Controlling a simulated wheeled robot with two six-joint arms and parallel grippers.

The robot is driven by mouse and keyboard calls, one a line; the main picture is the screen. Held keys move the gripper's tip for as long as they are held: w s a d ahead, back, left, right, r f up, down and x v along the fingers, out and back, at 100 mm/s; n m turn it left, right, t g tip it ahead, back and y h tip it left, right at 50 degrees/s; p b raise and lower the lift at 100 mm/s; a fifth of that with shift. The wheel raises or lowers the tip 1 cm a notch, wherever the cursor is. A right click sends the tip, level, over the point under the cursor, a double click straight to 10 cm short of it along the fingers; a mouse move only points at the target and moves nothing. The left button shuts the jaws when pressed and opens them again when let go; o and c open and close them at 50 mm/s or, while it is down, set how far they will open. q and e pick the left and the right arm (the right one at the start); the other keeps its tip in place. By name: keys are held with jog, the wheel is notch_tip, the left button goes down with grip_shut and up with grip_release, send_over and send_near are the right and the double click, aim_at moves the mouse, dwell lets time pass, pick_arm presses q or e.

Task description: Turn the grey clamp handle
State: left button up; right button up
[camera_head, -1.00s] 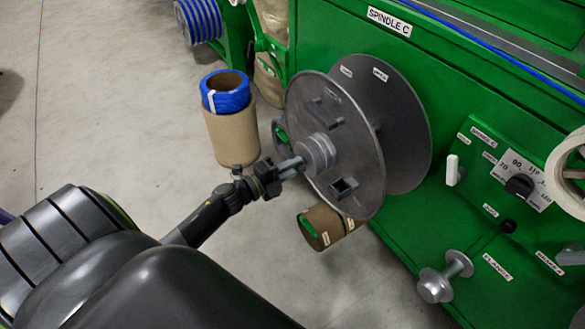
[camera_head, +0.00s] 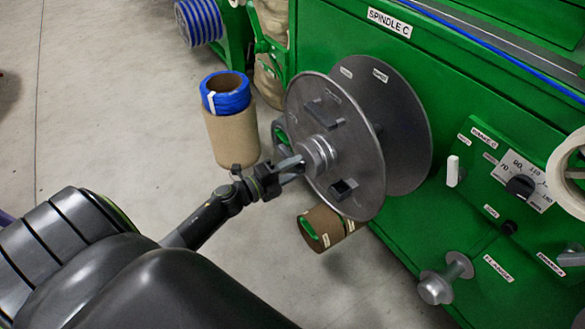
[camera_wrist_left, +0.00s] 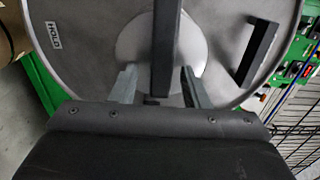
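The grey clamp handle (camera_wrist_left: 163,45) shows in the left wrist view as a dark straight bar standing upright in the picture, in front of the pale round hub (camera_wrist_left: 140,40) of the reel. In the head view the hub (camera_head: 318,155) sits at the middle of the grey reel flange (camera_head: 350,185). My left gripper (camera_head: 293,164) is right at the hub there and largely hides the handle. In the left wrist view my left gripper (camera_wrist_left: 158,80) is open, one finger on each side of the bar, with gaps visible. My right gripper is not in view.
A cardboard tube (camera_head: 232,138) with a blue coil (camera_head: 228,97) stands left of the reel. A brown cylinder (camera_head: 325,228) is below it. The green machine (camera_head: 460,90) with a dial (camera_head: 520,186) and knobs fills the right. Floor at left is clear.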

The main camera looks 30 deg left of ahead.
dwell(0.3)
pick_arm(q)
jog(key=v, duration=1.7)
jog(key=shift+s, duration=0.2)
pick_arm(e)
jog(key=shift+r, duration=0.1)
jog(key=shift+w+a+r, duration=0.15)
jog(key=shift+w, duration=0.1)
